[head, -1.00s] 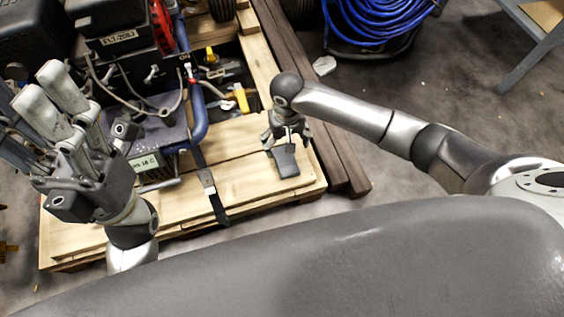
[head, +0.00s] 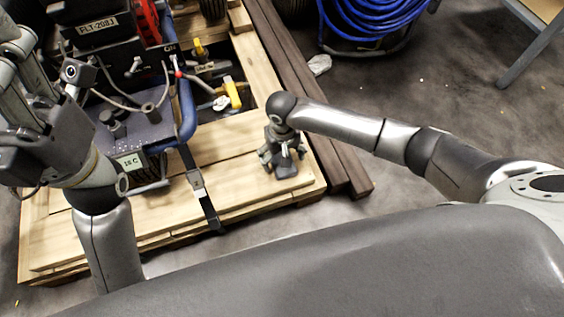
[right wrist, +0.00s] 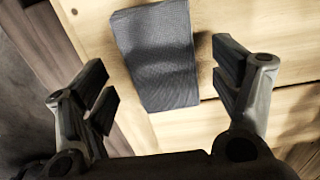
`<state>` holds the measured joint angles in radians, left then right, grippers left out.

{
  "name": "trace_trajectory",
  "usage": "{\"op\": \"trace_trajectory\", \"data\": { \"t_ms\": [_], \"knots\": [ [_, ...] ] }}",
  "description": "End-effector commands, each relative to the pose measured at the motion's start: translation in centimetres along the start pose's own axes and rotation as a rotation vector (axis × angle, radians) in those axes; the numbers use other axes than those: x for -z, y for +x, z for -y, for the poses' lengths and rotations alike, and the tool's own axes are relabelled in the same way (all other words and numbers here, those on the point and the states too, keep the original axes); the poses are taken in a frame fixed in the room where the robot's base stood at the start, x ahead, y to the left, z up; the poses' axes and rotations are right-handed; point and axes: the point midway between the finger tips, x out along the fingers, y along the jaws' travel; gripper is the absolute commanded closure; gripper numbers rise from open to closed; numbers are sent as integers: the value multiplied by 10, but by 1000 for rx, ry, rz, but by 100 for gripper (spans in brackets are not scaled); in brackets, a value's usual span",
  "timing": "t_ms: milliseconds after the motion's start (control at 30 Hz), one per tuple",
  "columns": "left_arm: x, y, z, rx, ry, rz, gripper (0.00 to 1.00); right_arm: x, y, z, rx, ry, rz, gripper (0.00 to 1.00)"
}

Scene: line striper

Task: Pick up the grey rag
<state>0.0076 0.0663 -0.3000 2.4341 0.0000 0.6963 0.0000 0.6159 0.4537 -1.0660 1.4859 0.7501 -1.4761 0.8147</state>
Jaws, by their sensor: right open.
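The grey rag (right wrist: 155,55) is a flat, folded, finely woven rectangle lying on the pale wooden pallet boards (head: 236,180). In the head view only a small part of the rag (head: 286,171) shows under my right gripper (head: 283,152). In the right wrist view my right gripper (right wrist: 166,88) is open, with a finger on each side of the rag and nothing held. The rag's far end reaches past the fingertips. My left gripper (head: 35,85) is raised at the left edge of the head view, away from the rag. Its fingers are partly cut off.
A blue-framed machine (head: 187,115) with cables stands on the pallet, left of my right gripper. A black strap (head: 205,195) crosses the boards. Dark wooden beams (head: 335,160) lie along the pallet's right side. A blue hose coil (head: 370,20) is behind, with open floor at right.

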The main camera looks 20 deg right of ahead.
Motion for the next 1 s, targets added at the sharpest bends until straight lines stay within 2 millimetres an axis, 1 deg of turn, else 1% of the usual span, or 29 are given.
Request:
{"op": "trace_trajectory", "data": {
  "t_ms": [33, 100, 400, 433, 767, 800, 1000],
  "knots": [
    [1, -1, 0, -3, 1, -10, 49, 1, 6, 0, 0, 1, -1, 17],
    [1, 1, -1, -6, 2, -18, 49, 1, 9, 0, 0, 1, -2, 17],
    [2, 4, -1, -8, 3, -22, 49, 1, 9, 0, 0, 0, -2, 17],
    [2, 4, -1, -8, 3, -21, 49, 1, 9, 0, 0, 0, -2, 18],
    [2, 4, -1, -9, 2, -22, 49, 0, 9, 0, 0, 0, -2, 61],
    [2, 4, -1, -9, 2, -22, 49, 0, 9, 0, 0, 0, -1, 62],
    [2, 4, -1, -9, 2, -22, 49, 0, 9, 0, 0, 0, -2, 63]
  ]
}}
